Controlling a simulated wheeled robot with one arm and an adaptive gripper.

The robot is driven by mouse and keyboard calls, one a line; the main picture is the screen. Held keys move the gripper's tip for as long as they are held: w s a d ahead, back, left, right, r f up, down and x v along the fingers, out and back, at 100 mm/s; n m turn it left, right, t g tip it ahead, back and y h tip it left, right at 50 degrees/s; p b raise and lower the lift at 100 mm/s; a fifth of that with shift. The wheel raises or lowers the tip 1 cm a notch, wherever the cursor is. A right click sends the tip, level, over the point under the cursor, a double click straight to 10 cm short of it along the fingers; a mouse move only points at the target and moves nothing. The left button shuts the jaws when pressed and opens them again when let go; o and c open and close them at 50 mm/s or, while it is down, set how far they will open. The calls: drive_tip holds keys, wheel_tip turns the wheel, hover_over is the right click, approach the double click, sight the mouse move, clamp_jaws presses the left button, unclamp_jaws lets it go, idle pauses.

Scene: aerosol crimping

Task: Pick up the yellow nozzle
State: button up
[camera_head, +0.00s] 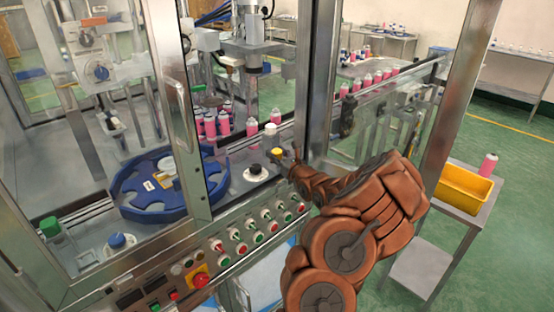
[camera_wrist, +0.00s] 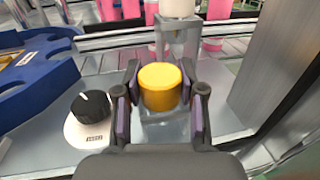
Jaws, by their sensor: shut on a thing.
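The yellow nozzle (camera_wrist: 160,88) is a short, round cap between the two fingers of my gripper (camera_wrist: 160,98) in the wrist view. My gripper is shut on it, with one dark finger on each side. In the head view the yellow nozzle (camera_head: 276,152) shows at the tip of my gripper (camera_head: 283,160), above the metal deck inside the machine. A clear block shows around and below the nozzle in the wrist view; whether the nozzle touches it I cannot tell.
A black knob on a white base (camera_wrist: 90,112) is to the left of my gripper. A blue star wheel (camera_head: 130,190) lies further left. A white cap (camera_wrist: 177,8) stands behind the nozzle. Pink cans (camera_head: 210,126) stand behind. A metal frame post (camera_head: 318,80) is close to my arm.

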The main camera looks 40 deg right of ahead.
clamp_jaws()
drive_tip(key=shift+r, duration=0.1)
drive_tip(key=shift+r+b, duration=0.9)
drive_tip(key=shift+r, duration=0.75)
drive_tip(key=d+b+v, duration=0.1)
drive_tip(key=b+v, duration=0.1)
drive_tip(key=v, duration=0.5)
drive_tip(key=d+r+b+v, duration=0.1)
drive_tip(key=d+b+v, duration=0.1)
drive_tip(key=v, duration=0.6)
drive_tip(key=shift+s+d+r, duration=0.2)
drive_tip(key=shift+s+r, duration=0.1)
drive_tip(key=shift+s, duration=0.4)
